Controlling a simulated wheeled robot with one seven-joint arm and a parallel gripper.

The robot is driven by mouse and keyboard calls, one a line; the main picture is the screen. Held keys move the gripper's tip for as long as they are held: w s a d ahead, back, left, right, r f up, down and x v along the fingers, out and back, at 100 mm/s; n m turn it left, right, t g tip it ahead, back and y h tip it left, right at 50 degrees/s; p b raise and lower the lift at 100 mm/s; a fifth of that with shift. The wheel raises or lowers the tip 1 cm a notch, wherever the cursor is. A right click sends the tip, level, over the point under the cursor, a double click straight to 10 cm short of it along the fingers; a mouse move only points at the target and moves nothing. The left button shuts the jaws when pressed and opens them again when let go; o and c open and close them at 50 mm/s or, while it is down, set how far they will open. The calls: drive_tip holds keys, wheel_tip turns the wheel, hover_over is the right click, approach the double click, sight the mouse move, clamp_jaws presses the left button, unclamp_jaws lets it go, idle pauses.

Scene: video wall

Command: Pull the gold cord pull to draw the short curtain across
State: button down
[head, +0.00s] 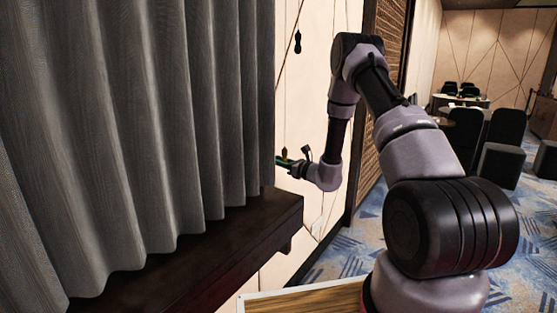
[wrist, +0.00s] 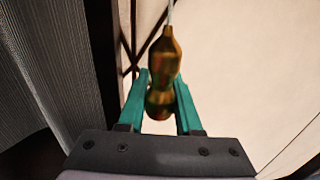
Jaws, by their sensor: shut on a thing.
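The gold cord pull (wrist: 164,62) hangs on a thin pale cord (wrist: 170,12) in the wrist view. My gripper (wrist: 161,98) has its green fingers shut on the pull's lower part, one finger on each side. In the head view the gold pull (head: 285,155) is small, at my gripper (head: 284,161), just right of the curtain's edge. The short grey curtain (head: 130,110) hangs in folds across the left of the head view. Its edge also shows at the left of the wrist view (wrist: 40,70).
A dark wooden ledge (head: 200,250) runs below the curtain, close to my gripper. Dark chairs (head: 500,130) and blue patterned carpet (head: 375,240) lie to the right. A wooden surface (head: 305,300) is at the bottom.

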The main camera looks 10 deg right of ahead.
drive_tip(key=shift+s+f, duration=0.15)
drive_tip(key=shift+f, duration=0.2)
drive_tip(key=c, duration=0.6)
unclamp_jaws()
drive_tip(key=shift+r, duration=0.1)
drive_tip(key=v, duration=1)
drive_tip(key=shift+s+d, duration=0.25)
